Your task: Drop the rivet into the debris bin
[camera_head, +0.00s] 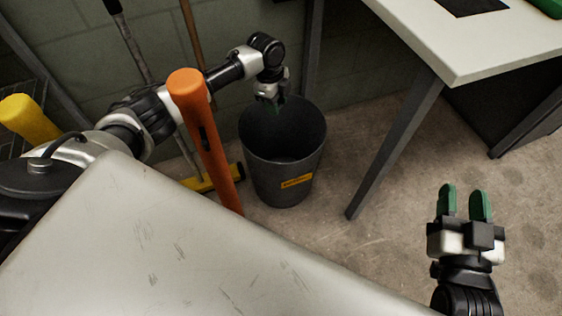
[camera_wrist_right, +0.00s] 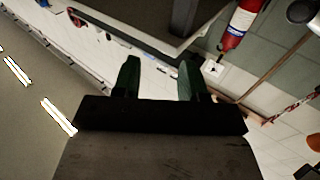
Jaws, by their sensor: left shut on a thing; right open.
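The debris bin (camera_head: 284,165) is a dark grey open-topped bucket with a yellow label, standing on the concrete floor beyond the metal panel. My left gripper (camera_head: 274,103) is above the bin's mouth, near its back rim, pointing down. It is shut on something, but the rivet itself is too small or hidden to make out. The visible inside of the bin looks dark and empty. My right gripper (camera_head: 464,200) is open and empty over the floor at the right; its green fingers also show spread apart in the right wrist view (camera_wrist_right: 160,80).
A large grey metal panel (camera_head: 150,240) fills the lower left. An orange post (camera_head: 203,135) stands between it and the bin. A yellow broom head (camera_head: 213,180) lies left of the bin. A white-topped table (camera_head: 450,40) stands at the upper right. Floor between is clear.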

